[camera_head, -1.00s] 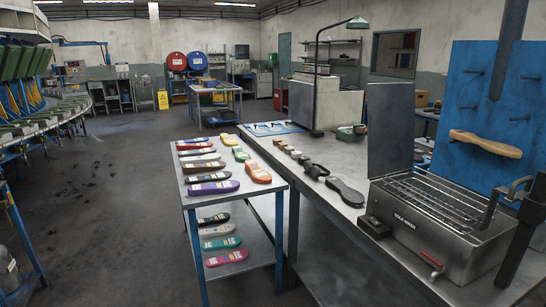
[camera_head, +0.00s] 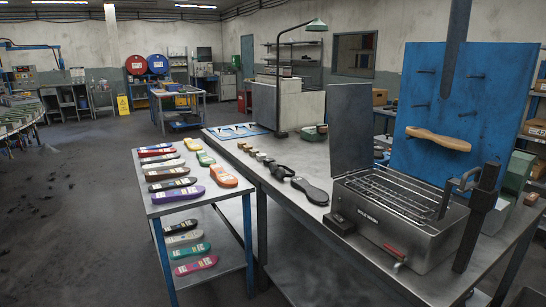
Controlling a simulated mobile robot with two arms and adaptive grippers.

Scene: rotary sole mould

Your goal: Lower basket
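The metal wash tank (camera_head: 395,245), marked "SOLE WASH", stands at the right of the long workbench with its grey lid (camera_head: 363,125) raised upright. The wire basket (camera_head: 388,195) shows at the tank's top opening, roughly level with the rim. It looks empty. A dark curved handle (camera_head: 460,186) rises at the basket's right end, beside a dark upright post (camera_head: 477,220). How deep the basket goes inside the tank is hidden.
A blue pegboard (camera_head: 425,90) behind the tank carries a tan sole (camera_head: 438,139). A black sole (camera_head: 311,191) lies on the bench (camera_head: 285,220) left of the tank. A small table (camera_head: 205,212) holds several coloured soles.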

